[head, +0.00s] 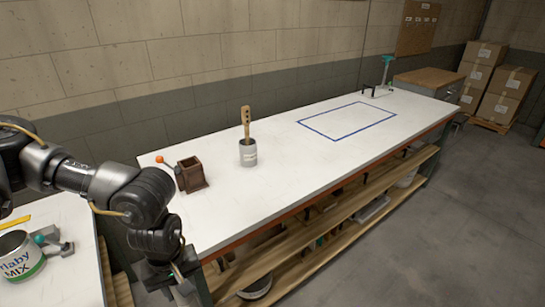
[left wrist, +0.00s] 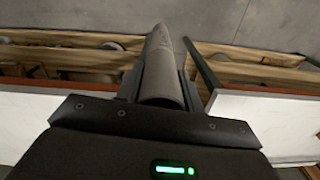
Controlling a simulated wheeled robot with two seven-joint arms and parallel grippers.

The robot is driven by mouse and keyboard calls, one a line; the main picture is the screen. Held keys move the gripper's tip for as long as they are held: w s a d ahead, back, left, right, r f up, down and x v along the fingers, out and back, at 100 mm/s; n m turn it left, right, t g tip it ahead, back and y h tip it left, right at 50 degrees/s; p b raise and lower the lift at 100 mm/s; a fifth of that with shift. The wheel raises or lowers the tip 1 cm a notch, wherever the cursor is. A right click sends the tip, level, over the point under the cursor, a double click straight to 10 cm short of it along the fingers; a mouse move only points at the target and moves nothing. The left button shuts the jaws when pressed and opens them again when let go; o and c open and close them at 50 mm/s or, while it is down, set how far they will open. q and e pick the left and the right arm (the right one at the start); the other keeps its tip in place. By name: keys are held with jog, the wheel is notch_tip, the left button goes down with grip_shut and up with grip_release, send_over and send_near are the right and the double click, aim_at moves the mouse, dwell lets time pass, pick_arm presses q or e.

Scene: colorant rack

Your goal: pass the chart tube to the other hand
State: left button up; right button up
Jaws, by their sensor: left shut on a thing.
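The chart tube (left wrist: 162,72) is a smooth grey cylinder in the left wrist view, pointing away from the palm. My left gripper (left wrist: 165,85) is shut on it, with one dark finger on each side. My right gripper is in neither view.
The long white bench (head: 230,210) holds a brown box-like fixture (head: 191,174), a grey pot (head: 248,153) with a wooden-handled brush, and a blue outlined rectangle. Wooden shelves (head: 330,225) run below it. A paint can (head: 20,258) stands on another table at left.

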pick_arm(q)
jog(key=w+d+r, duration=0.1)
jog(key=w+r, duration=0.3)
jog(key=r, duration=0.1)
jog(key=s+m, duration=0.1)
jog(key=m, duration=0.1)
jog(key=s+m, duration=0.3)
jog(key=m, duration=0.1)
jog(key=shift+s+d+r, duration=0.1)
jog(key=shift+s+r, duration=0.15)
jog(key=shift+s+f, duration=0.1)
jog(key=shift+s, duration=0.35)
jog(key=shift+w, duration=0.15)
